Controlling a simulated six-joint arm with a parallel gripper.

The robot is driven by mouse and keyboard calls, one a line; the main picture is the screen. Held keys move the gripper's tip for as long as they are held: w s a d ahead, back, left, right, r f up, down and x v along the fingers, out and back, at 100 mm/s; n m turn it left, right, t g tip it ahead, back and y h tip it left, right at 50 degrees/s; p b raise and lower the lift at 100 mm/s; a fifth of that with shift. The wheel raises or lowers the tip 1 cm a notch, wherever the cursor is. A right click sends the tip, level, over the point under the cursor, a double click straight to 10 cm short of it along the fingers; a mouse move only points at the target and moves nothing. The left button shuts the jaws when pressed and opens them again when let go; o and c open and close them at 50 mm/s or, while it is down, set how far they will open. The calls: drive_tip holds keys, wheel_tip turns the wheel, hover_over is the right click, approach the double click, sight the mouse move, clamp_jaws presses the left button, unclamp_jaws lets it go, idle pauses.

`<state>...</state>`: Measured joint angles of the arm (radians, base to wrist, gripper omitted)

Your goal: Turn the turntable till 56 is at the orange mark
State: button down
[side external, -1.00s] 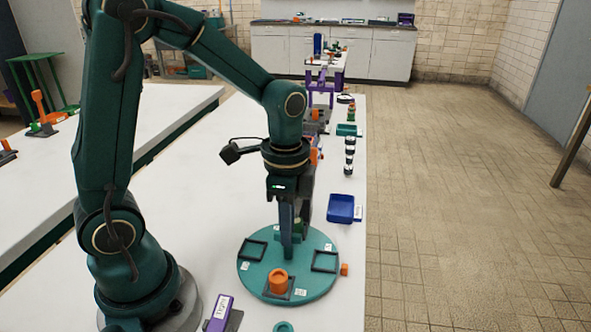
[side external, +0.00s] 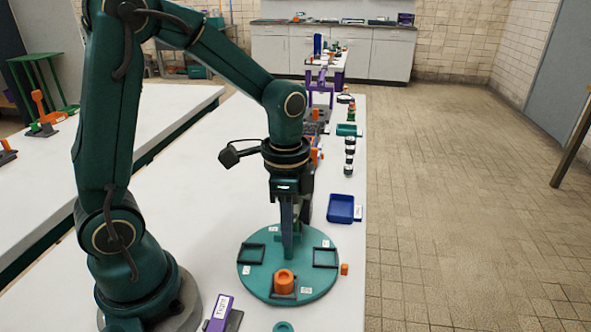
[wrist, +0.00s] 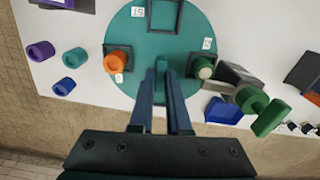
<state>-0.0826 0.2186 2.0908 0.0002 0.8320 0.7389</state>
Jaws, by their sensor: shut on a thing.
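The turntable (side external: 262,284) is a teal disc on the white bench, with dark square frames and small white number labels. An orange ring-shaped piece (side external: 285,278) sits in its front frame; it also shows in the wrist view (wrist: 118,60). The orange mark (side external: 344,269) is a small block just off the disc's right edge. My gripper (side external: 287,255) points down over the disc's middle. In the wrist view my gripper (wrist: 163,68) is shut on a teal handle at the disc's centre, mostly hidden between the fingers. The labels are too small to read surely; I cannot tell where 56 is.
A blue tray (side external: 341,208) stands behind the turntable near the bench's right edge. A purple labelled block (side external: 220,312) and a teal ring (side external: 284,327) lie in front. A black-and-white stack (side external: 349,155) stands farther back.

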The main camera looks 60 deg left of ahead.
drive_tip(key=shift+n, duration=8.3)
drive_tip(key=c, duration=0.9)
unclamp_jaws()
